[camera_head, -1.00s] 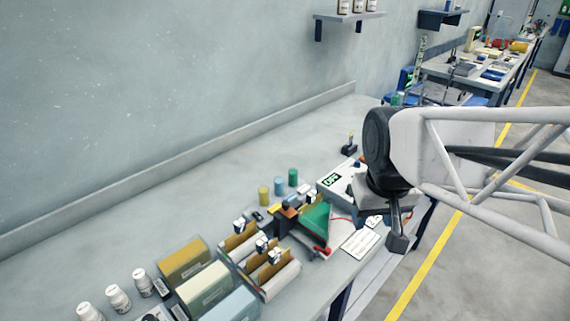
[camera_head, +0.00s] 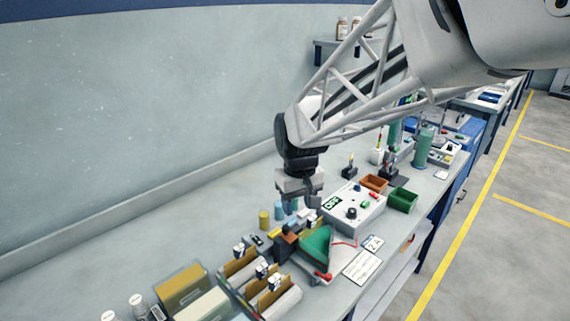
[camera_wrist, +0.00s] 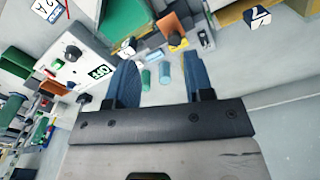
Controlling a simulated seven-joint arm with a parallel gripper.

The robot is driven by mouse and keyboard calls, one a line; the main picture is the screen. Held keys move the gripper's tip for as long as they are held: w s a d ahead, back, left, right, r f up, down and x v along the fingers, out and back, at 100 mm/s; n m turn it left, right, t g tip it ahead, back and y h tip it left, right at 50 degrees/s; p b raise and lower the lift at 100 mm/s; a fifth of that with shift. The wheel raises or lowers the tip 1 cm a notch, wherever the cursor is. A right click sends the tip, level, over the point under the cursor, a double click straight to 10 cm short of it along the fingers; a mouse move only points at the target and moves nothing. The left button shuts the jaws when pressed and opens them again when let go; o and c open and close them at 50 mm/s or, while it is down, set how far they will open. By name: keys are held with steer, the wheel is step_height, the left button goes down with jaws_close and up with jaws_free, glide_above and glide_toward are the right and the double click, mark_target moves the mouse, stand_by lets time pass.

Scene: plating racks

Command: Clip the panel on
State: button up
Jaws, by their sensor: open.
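My gripper (camera_head: 306,202) hangs above the bench, near the power box and the small cylinders. In the wrist view its two blue fingers (camera_wrist: 163,82) are apart with nothing held between them. Flat brown panels (camera_head: 240,263) stand in pale holders with numbered white tags. An orange-brown block with a dark knob (camera_wrist: 175,32) shows beyond the fingers in the wrist view. I cannot tell which piece is the panel to clip.
A white box with an OFF display (camera_head: 357,212) stands right of the gripper, with orange and green bins (camera_head: 403,200) beyond. A yellow cylinder (camera_head: 264,220) and blue and green ones stand close by the gripper. White cards (camera_head: 362,266) lie near the front edge. The bench's back strip is clear.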

mark_target(285, 226)
steer(key=shift+n, duration=0.3)
steer(key=w+a+f, duration=0.1)
steer(key=w+a, duration=0.1)
steer(key=a, duration=0.1)
steer(key=shift+w+f, duration=0.25)
steer(key=shift+f, duration=0.1)
steer(key=shift+f, duration=0.15)
steer(key=shift+f, duration=3.75)
steer(key=shift+c, duration=0.2)
jaws_close()
